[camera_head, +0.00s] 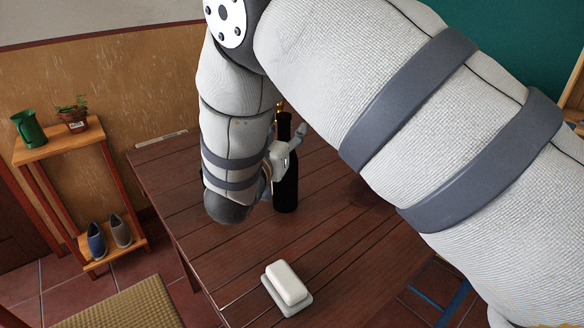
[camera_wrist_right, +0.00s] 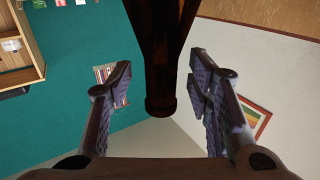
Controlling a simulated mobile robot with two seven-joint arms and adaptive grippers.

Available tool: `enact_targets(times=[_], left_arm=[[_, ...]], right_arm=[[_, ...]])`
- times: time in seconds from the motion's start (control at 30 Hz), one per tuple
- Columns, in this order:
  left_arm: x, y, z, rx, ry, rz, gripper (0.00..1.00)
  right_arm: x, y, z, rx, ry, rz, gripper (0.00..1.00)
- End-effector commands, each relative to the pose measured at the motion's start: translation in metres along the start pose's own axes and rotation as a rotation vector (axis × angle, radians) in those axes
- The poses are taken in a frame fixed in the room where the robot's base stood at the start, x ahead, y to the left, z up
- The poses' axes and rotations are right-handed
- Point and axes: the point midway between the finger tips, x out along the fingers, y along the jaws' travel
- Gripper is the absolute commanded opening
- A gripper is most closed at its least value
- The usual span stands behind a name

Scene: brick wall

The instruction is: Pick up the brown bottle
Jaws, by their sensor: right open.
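The brown bottle (camera_head: 287,188) stands upright on the wooden table in the head view and looks very dark. Part of it is hidden behind my right gripper (camera_head: 283,151), which is at its upper body. In the right wrist view the bottle (camera_wrist_right: 163,55) comes in from the top edge, its narrow end between the two spread fingers of my right gripper (camera_wrist_right: 161,82). Gaps show between the bottle and both fingers. My right gripper is open and holds nothing. My left gripper is not in view.
A white butter dish (camera_head: 287,286) sits near the front of the table (camera_head: 215,265). A small shelf (camera_head: 62,143) with a green pitcher (camera_head: 29,129), a potted plant (camera_head: 74,116) and shoes (camera_head: 108,235) stands at the left. My right arm hides much of the table's right side.

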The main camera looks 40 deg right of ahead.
Motion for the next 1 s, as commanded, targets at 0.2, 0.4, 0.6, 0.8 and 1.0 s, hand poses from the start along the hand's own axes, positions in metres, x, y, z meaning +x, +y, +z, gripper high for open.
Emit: enact_targets(times=[0.2,0.4,0.6,0.8,1.0], left_arm=[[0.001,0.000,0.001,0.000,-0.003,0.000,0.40],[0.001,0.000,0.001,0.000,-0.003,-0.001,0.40],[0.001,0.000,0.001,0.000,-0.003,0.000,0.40],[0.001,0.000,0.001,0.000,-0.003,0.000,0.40],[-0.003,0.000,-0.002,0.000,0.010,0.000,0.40]], right_arm=[[-0.002,-0.001,0.001,-0.001,0.000,0.001,0.46],[-0.002,-0.001,0.000,-0.001,0.000,0.001,0.17],[-0.002,0.000,0.001,-0.001,-0.001,0.001,0.00],[-0.002,0.000,0.001,-0.001,-0.001,0.001,0.00],[-0.001,0.000,-0.016,0.003,0.002,0.002,0.00]])
